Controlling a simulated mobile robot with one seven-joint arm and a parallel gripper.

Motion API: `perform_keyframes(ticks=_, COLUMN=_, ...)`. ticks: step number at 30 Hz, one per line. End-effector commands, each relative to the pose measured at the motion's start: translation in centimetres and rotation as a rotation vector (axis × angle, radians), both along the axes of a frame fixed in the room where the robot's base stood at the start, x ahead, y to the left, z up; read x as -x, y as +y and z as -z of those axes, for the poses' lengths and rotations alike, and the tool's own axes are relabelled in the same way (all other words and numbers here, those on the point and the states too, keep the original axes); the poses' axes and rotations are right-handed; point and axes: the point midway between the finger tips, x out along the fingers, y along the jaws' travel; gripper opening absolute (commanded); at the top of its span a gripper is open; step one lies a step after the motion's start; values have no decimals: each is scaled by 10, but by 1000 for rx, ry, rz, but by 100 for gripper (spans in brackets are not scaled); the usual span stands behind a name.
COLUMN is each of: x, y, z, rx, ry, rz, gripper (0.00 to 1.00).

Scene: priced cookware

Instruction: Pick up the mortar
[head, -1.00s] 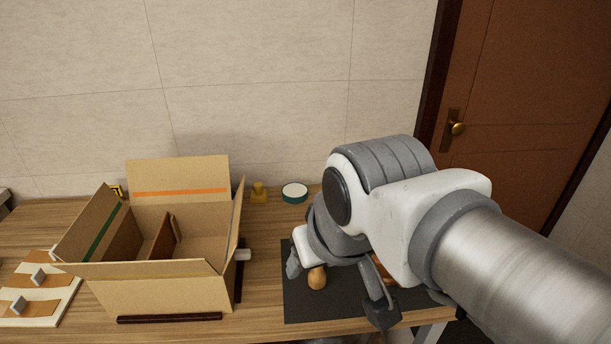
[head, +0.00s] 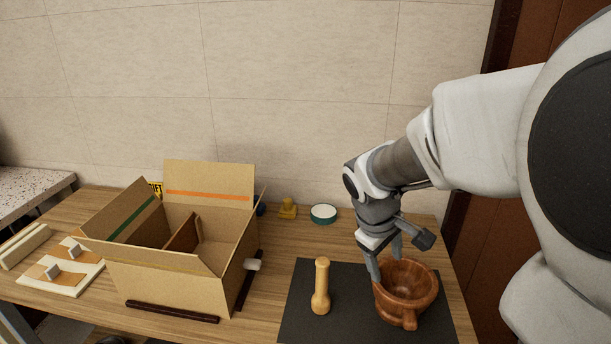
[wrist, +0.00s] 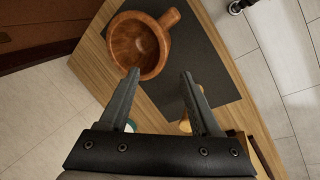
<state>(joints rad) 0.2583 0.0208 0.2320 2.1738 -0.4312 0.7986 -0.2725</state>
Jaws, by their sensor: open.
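The mortar (head: 408,288) is a brown wooden bowl with a stubby handle toward the front. It stands upright on a dark mat at the table's right. It also shows in the wrist view (wrist: 128,42), with its handle pointing up and right. My gripper (head: 385,266) is open and points down at the mortar's back-left rim. In the wrist view, my gripper (wrist: 160,74) has one fingertip overlapping the mortar's edge and the other beside it over the mat. Nothing is held between the fingers. I cannot tell whether a finger touches the mortar.
An open cardboard box (head: 175,293) stands further left. A dark hammer-like tool (head: 247,285) lies beside the box. A round green-rimmed container (head: 323,214) and a yellow object (head: 288,208) stand behind.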

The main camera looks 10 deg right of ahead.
Motion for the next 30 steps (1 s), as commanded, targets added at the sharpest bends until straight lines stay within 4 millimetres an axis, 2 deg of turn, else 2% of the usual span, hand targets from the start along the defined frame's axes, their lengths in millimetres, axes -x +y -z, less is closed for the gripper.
perform_keyframes(ticks=5, x=-5, y=-8, z=28, rx=1, ry=10, rz=-6, gripper=64)
perform_keyframes(ticks=15, x=-17, y=-29, z=97, rx=0, ry=8, rz=-5, gripper=64)
perform_keyframes(ticks=18, x=-20, y=-33, z=109, rx=1, ry=7, rz=-5, gripper=64)
perform_keyframes(ticks=25, x=-23, y=-36, z=123, rx=1, ry=6, rz=-6, gripper=64)
perform_keyframes(ticks=30, x=-25, y=-37, z=151, rx=0, ry=8, rz=-5, gripper=64)
